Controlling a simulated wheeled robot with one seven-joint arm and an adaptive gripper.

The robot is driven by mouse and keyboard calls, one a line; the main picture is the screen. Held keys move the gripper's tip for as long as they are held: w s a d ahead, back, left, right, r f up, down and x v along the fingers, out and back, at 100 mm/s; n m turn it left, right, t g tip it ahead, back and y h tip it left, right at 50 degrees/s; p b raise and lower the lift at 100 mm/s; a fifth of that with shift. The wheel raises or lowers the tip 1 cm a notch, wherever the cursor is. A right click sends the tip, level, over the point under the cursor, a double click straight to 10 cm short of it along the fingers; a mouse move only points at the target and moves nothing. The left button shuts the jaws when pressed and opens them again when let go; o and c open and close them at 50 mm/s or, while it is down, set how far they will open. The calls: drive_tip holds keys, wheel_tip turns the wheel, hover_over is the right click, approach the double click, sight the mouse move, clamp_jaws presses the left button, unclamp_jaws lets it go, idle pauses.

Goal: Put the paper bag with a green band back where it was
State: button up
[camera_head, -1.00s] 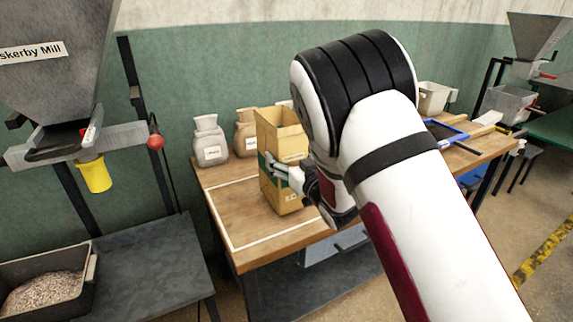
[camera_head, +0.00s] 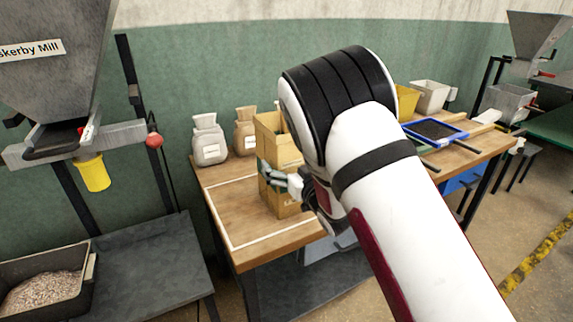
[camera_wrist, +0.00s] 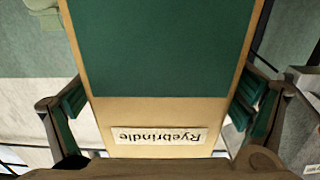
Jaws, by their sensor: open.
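The paper bag with a green band (camera_head: 267,136) is a tall, open-topped tan bag standing upright on the wooden table, at the right part of a white outline. My arm hides its right side and most of the band. In the wrist view the bag (camera_wrist: 165,50) fills the middle, with its green band and an upside-down "Ryebrindle" label.
A grey sack (camera_head: 209,143) and a brown sack (camera_head: 245,133) stand behind the bag to the left. The white outline (camera_head: 222,222) is bare on its left. A blue-framed tray (camera_head: 436,131) and a yellow bin (camera_head: 407,102) are at the right. A hopper (camera_head: 60,80) stands at far left.

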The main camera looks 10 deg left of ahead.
drive_tip(key=shift+r, duration=0.1)
drive_tip(key=shift+s+d, duration=0.2)
drive_tip(key=shift+s, duration=0.05)
drive_tip(key=v, duration=1.1)
drive_tip(key=shift+s, duration=0.2)
drive_tip(key=shift+d, duration=0.1)
